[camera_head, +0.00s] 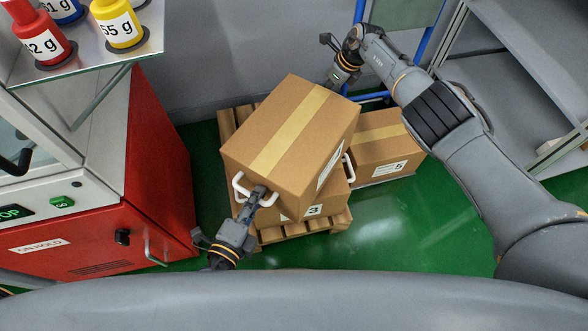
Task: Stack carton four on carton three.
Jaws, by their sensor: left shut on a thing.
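A large brown carton with a tan tape strip, taken as carton four (290,125), sits over carton three (290,211), turned at an angle to it. Its side label is too oblique to read. Carton three shows a "3" label below it and is mostly hidden. My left gripper (259,194) is shut on the white handle (240,187) at the upper carton's near side. I cannot tell whether the two cartons touch. My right gripper (338,78) is at the upper carton's far right corner; its fingertips are unclear.
A wooden pallet (340,221) lies under the cartons on the green floor. Carton five (380,140) stands to the right. A red cabinet (150,190) and a shelf with weights (95,45) are at left. A grey rack (510,90) is at right.

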